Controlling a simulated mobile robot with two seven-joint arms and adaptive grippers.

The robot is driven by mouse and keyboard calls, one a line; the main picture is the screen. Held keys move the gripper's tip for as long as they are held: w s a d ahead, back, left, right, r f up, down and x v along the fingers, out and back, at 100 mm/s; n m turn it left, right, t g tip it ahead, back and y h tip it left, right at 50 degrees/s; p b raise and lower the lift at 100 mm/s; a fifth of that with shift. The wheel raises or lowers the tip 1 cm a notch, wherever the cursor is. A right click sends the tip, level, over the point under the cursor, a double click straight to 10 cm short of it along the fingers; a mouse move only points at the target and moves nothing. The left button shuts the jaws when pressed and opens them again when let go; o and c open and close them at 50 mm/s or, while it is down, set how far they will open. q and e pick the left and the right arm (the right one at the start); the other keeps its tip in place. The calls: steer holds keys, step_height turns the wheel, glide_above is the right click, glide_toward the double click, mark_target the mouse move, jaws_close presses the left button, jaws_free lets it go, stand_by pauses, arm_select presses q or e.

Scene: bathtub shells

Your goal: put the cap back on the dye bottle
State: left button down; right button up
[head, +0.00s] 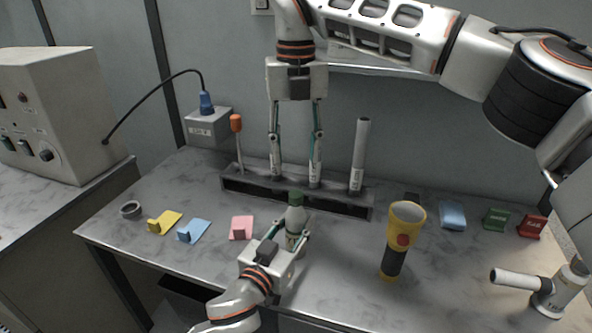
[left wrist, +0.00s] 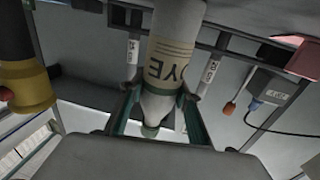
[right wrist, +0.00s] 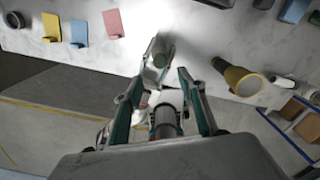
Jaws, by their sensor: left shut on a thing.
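The dye bottle (head: 294,220) is pale with a tapered shoulder. My left gripper (head: 292,240) is shut on it and holds it upright near the middle of the table. Its lettering shows upside down in the left wrist view (left wrist: 172,50). A dark green cap (head: 296,199) is at the bottle's top end; I cannot tell how firmly it sits. The right wrist view shows this green top from above (right wrist: 161,60). My right gripper (head: 296,180) points down behind and above the bottle, with fingers spread and nothing between them.
A dark rack (head: 340,204) at the back holds an orange-topped tool (head: 236,124) and a white tube (head: 360,150). A yellow flashlight (head: 398,235) stands right of the bottle. Yellow (head: 166,221), blue (head: 194,230) and pink (head: 241,228) holders lie left.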

step_height(320, 180, up, 2)
steer(key=shift+r, duration=0.1)
arm_select(q)
steer(key=c, duration=1.4)
jaws_free()
steer(key=v, duration=1.2)
steer(key=shift+s, duration=0.1)
